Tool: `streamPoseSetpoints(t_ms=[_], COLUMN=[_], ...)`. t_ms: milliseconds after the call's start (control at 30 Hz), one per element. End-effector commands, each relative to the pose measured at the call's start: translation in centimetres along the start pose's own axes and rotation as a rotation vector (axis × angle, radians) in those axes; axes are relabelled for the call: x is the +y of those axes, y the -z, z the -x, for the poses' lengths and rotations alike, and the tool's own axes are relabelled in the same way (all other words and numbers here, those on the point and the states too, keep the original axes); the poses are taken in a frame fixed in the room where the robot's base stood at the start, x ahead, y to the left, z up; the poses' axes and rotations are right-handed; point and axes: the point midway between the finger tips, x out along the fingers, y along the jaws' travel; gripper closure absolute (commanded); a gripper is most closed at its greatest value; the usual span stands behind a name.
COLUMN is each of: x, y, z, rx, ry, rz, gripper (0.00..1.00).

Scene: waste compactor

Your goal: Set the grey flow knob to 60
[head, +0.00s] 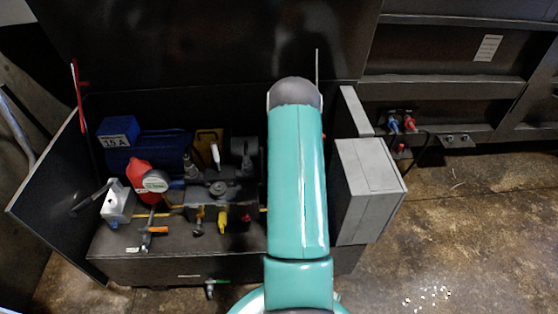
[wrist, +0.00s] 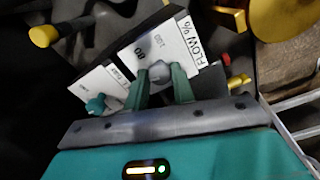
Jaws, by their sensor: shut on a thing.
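In the wrist view, the grey flow knob (wrist: 160,72) sits on a white plate (wrist: 178,42) marked "FLOW %", with 100 and 80 readable on its scale. My gripper (wrist: 162,82) has its two green fingers on either side of the knob, shut on it. The fingers cover the lower part of the scale. The knob's pointer is too small to read, so its setting cannot be told. In the head view, my own arm covers the gripper and the flow plate.
A second white plate (wrist: 100,84) with a teal knob (wrist: 96,104) lies left of the flow plate. A yellow-capped handle (wrist: 43,36) and a yellow round part (wrist: 278,18) are near. In the head view, a grey box (head: 365,190) stands right of my arm.

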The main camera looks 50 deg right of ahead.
Motion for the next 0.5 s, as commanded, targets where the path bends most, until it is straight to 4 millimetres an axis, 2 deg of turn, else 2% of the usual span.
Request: streamPoseSetpoints(t_ms=[200,500], x=[-0.05,-0.04], y=[-0.06,-0.08], z=[-0.07,-0.06], rx=[-0.001,-0.001], ry=[0.002,0.002], rz=[0.11,0.169], gripper=[0.98,0.98])
